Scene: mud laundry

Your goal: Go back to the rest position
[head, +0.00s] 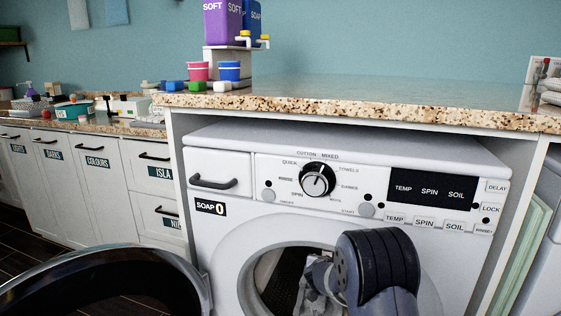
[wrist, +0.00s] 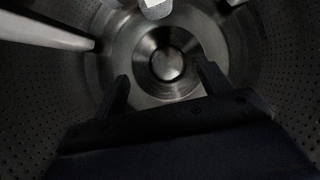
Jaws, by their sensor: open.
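My gripper (wrist: 165,86) is inside the washing machine's drum, with its two dark fingers apart and nothing between them. The perforated metal drum wall (wrist: 40,95) surrounds it, and the round drum back (wrist: 167,65) lies ahead. In the head view my dark arm reaches into the drum opening of the white washing machine (head: 240,238). My gripper is hidden there. A grey, uneven shape shows in the opening beside my arm; I cannot tell whether it is cloth or part of my wrist.
The round washer door (head: 95,262) stands open at lower left. A speckled counter (head: 350,113) runs above the machine. Purple and blue soap dispensers (head: 222,22) and pink and blue cups (head: 198,71) stand at its left. White labelled cabinets (head: 85,165) line the left.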

